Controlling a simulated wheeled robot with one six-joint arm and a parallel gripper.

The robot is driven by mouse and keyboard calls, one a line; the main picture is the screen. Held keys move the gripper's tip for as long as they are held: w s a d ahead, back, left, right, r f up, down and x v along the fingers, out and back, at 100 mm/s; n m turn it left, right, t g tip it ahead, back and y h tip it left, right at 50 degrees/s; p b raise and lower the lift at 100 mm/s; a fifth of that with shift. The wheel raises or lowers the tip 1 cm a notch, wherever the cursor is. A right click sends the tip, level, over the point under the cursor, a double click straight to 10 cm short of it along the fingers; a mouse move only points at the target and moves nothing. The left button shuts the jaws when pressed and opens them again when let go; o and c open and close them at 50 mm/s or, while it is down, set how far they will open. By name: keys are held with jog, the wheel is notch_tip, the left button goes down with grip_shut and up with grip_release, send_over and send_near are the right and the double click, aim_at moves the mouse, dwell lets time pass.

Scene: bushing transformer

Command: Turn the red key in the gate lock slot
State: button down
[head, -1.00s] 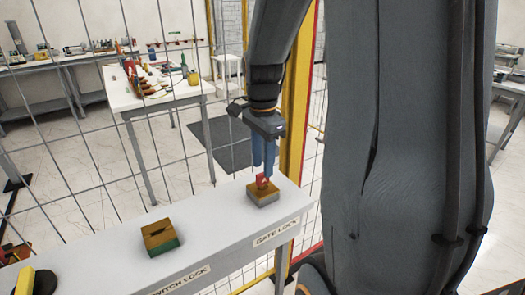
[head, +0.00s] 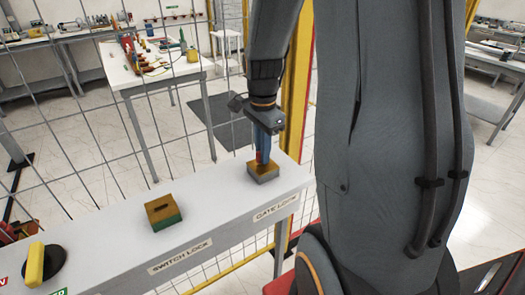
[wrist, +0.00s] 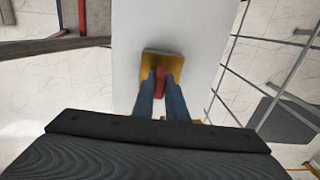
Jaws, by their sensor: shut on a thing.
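The gate lock (head: 264,174) is a small block with a yellow-brown top and grey base on the white shelf, above the GATE LOCK label. The red key (wrist: 160,84) stands upright at the lock's top, where the slot is hidden by the key and fingers. My gripper (wrist: 162,82) has its blue fingers shut on the key, one on each side.
The switch lock (head: 163,211), yellow-brown over green with an empty slot, stands left on the shelf (head: 215,205). A yellow handle (head: 36,264) on a black disc is at the near left. A wire fence (head: 90,130) runs behind the shelf, with a yellow post beside my arm.

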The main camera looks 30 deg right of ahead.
jog(key=m+p, duration=0.1)
jog(key=m, duration=0.3)
jog(key=shift+r+m, duration=0.1)
jog(key=shift+m, duration=0.2)
jog(key=shift+m+p, duration=0.35)
jog(key=shift+m, duration=0.35)
jog(key=m+p, duration=0.1)
jog(key=m, duration=0.5)
